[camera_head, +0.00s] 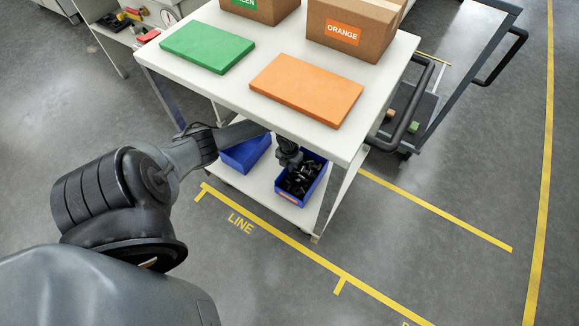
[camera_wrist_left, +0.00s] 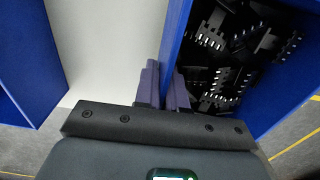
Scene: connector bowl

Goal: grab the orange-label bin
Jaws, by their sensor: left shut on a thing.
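The orange-label bin (camera_head: 318,183) is a blue open bin full of black connectors (camera_head: 299,178). It stands on the lower shelf of the white cart, with a small orange label low on its front. My left gripper (camera_head: 288,158) reaches under the tabletop to the bin's left rim. In the left wrist view, the fingers (camera_wrist_left: 165,88) are shut on the bin's blue side wall (camera_wrist_left: 177,40), one on each side of it. The black connectors fill the bin on the right of that view. My right gripper is not in view.
A second blue bin (camera_head: 246,153) stands just left on the same shelf (camera_head: 300,216). Above, the tabletop (camera_head: 375,117) holds a green slab (camera_head: 207,46), an orange slab (camera_head: 306,90) and two cardboard boxes. A dark trolley (camera_head: 425,108) stands at the right.

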